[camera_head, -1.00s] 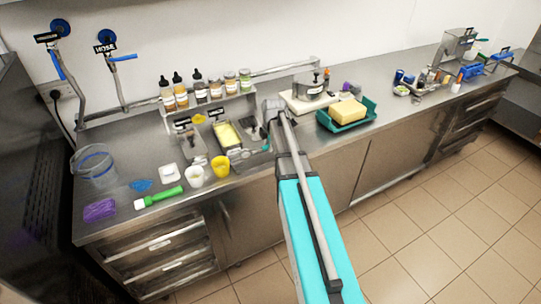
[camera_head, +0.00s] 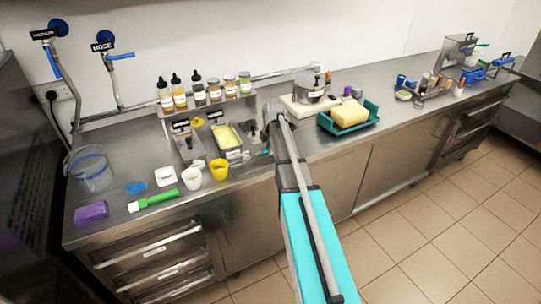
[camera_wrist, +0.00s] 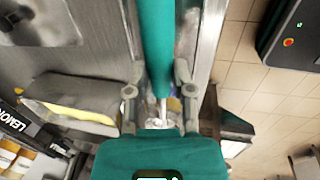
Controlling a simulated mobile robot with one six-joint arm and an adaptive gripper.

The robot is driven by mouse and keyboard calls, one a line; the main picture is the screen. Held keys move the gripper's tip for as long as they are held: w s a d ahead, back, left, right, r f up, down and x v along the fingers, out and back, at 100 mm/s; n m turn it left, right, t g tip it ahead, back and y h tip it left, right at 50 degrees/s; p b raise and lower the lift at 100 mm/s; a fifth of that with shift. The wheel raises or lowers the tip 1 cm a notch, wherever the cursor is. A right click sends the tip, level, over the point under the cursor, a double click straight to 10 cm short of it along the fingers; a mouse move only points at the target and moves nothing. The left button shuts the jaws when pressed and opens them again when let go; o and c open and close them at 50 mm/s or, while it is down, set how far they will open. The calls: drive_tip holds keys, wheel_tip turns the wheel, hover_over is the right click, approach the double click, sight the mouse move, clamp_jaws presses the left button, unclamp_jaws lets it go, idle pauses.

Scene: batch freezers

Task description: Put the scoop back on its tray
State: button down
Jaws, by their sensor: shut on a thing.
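The scoop has a teal handle (camera_wrist: 158,45) that runs up the wrist view, with a thin metal rod below it. My gripper (camera_wrist: 158,75) is shut on the scoop, one grey finger on each side of the handle. The scoop's far end is hidden. In the head view my gripper (camera_head: 270,118) is mostly hidden by my arm, and a small bit of teal shows below it. A steel tray (camera_head: 254,139) lies beside the yellow-filled tub, partly covered by my arm; I cannot tell for certain that it is the scoop's tray.
Steel tubs, one filled with yellow (camera_head: 227,135), stand left of my arm, with white (camera_head: 192,178) and yellow (camera_head: 219,170) cups in front. A teal tray (camera_head: 365,121) with a yellow block stands right. Bottles (camera_head: 180,93) line the shelf behind. Counter between is partly clear.

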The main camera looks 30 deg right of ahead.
sight(269, 160)
drive_tip(key=shift+w+d+f+b, duration=0.2)
drive_tip(key=shift+w+f+b, duration=0.25)
drive_tip(key=shift+f+b, duration=0.25)
drive_tip(key=shift+s+f+b, duration=0.1)
drive_tip(key=shift+f+b, duration=1.2)
drive_tip(key=shift+f, duration=0.15)
drive_tip(key=shift+c, duration=2.4)
unclamp_jaws()
drive_tip(key=shift+r, duration=0.2)
wheel_tip(269, 160, up, 12)
drive_tip(key=s+p, duration=0.2)
drive_tip(key=p, duration=0.9)
drive_tip(key=shift+s+f+p, duration=0.15)
drive_tip(key=shift+p, duration=0.25)
